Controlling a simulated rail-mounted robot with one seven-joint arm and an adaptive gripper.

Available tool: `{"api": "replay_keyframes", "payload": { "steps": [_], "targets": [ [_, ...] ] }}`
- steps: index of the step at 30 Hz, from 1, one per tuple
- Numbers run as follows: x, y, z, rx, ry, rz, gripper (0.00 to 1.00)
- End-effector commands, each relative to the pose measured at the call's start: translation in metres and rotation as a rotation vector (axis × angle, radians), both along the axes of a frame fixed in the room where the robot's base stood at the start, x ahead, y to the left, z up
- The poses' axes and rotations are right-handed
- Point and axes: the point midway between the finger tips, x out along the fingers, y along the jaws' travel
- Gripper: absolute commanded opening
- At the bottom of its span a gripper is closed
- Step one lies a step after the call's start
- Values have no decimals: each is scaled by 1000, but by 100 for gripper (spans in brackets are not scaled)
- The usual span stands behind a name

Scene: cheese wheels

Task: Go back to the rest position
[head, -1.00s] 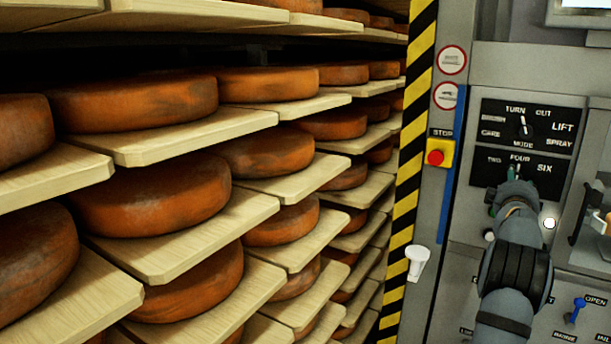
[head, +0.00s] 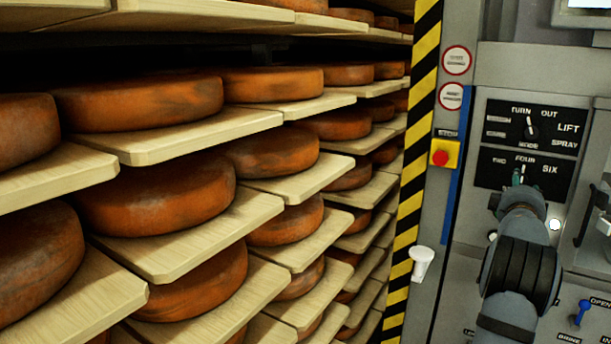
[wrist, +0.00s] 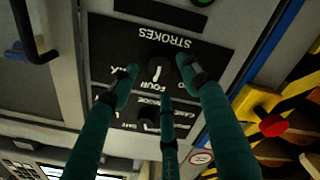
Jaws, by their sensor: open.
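The fingers reach toward a black control panel marked STROKES, seen upside down. The strokes selector knob (wrist: 155,72) has its white pointer toward FOUR and shows between the fingertips; I cannot tell the exact gap. In the head view my arm stands before the same panel (head: 550,180), just under the word FOUR. It hides most of my gripper there; only a teal fingertip shows.
A mode knob (head: 531,128) sits above on the panel. A red stop button (head: 440,157) on yellow is to its left, beside a striped post (head: 414,160). Shelves of cheese wheels (head: 155,195) fill the left. A blue lever (head: 580,312) is at lower right.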

Motion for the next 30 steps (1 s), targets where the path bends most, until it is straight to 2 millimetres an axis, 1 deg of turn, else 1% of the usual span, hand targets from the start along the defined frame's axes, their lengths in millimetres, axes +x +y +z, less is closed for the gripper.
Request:
{"api": "replay_keyframes", "payload": {
  "steps": [1, 6, 15, 16, 30],
  "targets": [
    [-7, 6, 1, 1, 0, 1, 46],
    [-29, 22, 1, -1, -1, 0, 46],
    [-64, 49, 1, -1, -2, 1, 46],
    [-63, 47, -1, 0, -1, 1, 46],
    [-1, 1, -1, 1, 0, 1, 46]
  ]
}}
